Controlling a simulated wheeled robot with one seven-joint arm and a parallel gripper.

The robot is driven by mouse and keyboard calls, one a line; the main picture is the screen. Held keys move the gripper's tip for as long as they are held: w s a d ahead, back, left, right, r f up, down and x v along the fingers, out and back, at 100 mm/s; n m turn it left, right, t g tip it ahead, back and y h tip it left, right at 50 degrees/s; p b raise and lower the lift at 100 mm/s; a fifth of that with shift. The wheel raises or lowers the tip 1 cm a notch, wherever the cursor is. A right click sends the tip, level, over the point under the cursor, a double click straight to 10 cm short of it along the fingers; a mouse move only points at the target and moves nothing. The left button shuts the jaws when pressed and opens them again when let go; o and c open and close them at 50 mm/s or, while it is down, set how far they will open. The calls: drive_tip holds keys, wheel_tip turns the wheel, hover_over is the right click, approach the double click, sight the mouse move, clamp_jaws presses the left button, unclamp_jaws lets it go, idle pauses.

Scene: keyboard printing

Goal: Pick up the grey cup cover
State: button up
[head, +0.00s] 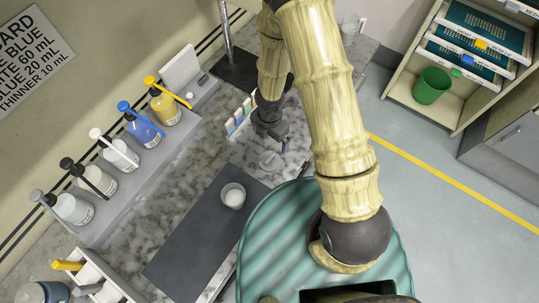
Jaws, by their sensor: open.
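A small round grey piece, which looks like the grey cup cover (268,161), lies on the marbled counter just beyond the dark mat's upper right edge. My gripper (276,141) is just above it in the picture, pointing down, open, with nothing seen between its fingers. The gap between gripper and cover is small in the picture; the height above the counter is hard to judge. A white cup (232,195) stands on the dark mat (190,238), below and left of the cover.
Several pump bottles, including a yellow one (165,107) and a blue one (142,132), stand on a grey ledge (110,197) at left. A small holder with coloured labels (238,118) is close left of my gripper.

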drive_tip(key=shift+s+a+f+n, duration=0.15)
drive_tip(key=shift+s+f+n, duration=0.05)
drive_tip(key=shift+n, duration=0.1)
drive_tip(key=shift+f, duration=0.1)
drive_tip(key=b, duration=1.2)
hover_over(269, 158)
drive_tip(key=f, duration=1.2)
drive_tip(key=shift+s, duration=0.3)
drive_tip(key=f+b, duration=0.2)
drive_tip(key=f, duration=0.1)
drive_tip(key=f+b, duration=0.1)
drive_tip(key=f, duration=0.1)
drive_tip(key=shift+w+f+b, duration=0.15)
drive_tip(key=shift+w+b, duration=0.1)
drive_tip(key=shift+b, duration=0.15)
